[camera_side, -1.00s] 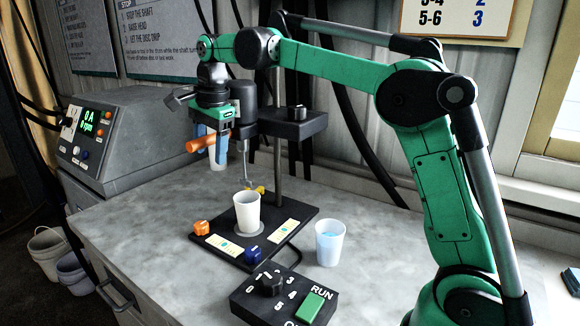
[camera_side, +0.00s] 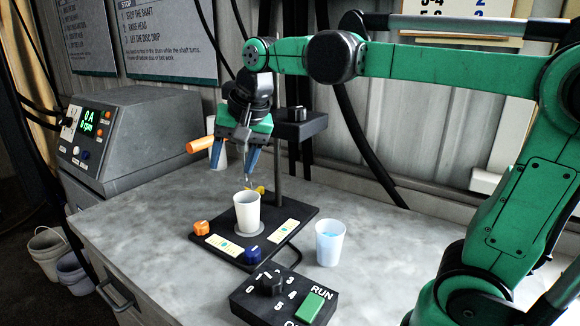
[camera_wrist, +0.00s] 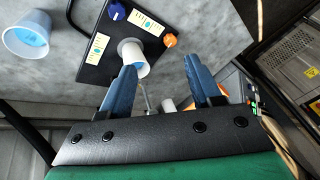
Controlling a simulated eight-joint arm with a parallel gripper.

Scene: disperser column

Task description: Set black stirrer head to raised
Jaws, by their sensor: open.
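The black stirrer head (camera_side: 300,125) sits on an upright metal post in the side view. Its motor part is mostly hidden behind my gripper. Its thin shaft (camera_wrist: 147,95) hangs between my fingers in the wrist view. An orange handle (camera_side: 207,145) sticks out left of my gripper. My gripper (camera_side: 232,168) is open, its blue fingers pointing down in front of the head. The side view does not settle whether they touch it. A white beaker (camera_side: 247,212) stands on the black base plate (camera_side: 213,256) below; the wrist view shows it beyond the fingertips (camera_wrist: 159,68).
A translucent cup with blue liquid (camera_side: 329,243) stands right of the plate. A black control box (camera_side: 277,300) with a dial and green RUN switch is in front. A grey display unit (camera_side: 130,135) stands left.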

